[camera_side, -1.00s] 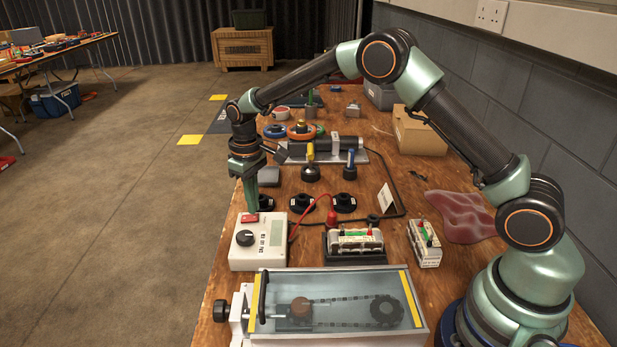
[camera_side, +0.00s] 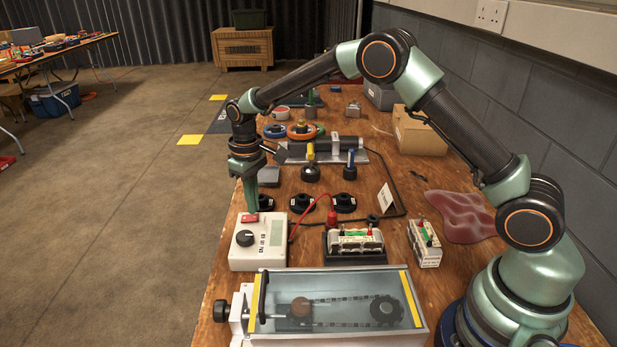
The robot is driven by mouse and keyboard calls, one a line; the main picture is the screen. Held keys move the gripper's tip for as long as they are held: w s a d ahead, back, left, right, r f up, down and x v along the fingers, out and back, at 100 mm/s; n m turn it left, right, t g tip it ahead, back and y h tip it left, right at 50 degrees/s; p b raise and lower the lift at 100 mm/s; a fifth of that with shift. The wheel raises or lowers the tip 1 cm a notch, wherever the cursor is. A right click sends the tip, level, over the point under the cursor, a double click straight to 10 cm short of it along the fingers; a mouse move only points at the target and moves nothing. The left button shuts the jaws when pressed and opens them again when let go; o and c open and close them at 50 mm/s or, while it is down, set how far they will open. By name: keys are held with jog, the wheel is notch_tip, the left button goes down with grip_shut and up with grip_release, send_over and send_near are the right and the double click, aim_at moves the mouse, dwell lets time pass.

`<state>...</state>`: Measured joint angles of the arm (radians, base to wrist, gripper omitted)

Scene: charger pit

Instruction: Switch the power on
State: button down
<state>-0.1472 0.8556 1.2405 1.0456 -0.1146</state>
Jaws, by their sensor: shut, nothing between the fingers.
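The white power unit (camera_side: 272,255) stands on the wooden bench at the left edge. It has a black round knob (camera_side: 245,238), a pale display and a red switch (camera_side: 250,218) at its far left corner. My gripper (camera_side: 251,209) is shut and empty, pointing straight down with its tips right at the red switch. The tips look to touch it, but the view does not show this for certain. A red lead (camera_side: 309,217) and a black cable run from the unit's right side.
A clear-lidded box with a chain drive (camera_side: 340,305) stands in front of the unit. A terminal block (camera_side: 355,245) and a second block (camera_side: 424,243) lie to its right. Black round holders (camera_side: 303,203) stand behind. A card (camera_side: 386,198) stands upright nearby.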

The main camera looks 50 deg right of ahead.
aim_at(255, 217)
jog(key=shift+f, duration=0.95)
dwell(0.9)
jog(key=shift+r, duration=3.55)
jog(key=s+d+r+m+t, duration=0.1)
jog(key=s+d+r+t, duration=0.25)
jog(key=s+r, duration=0.8)
jog(key=s+d+r+m+t, duration=0.1)
jog(key=s+d, duration=0.3)
jog(key=s, duration=0.7)
jog(key=shift+s+m+t, duration=0.4)
jog(key=shift+m+t, duration=0.1)
jog(key=shift+t, duration=0.05)
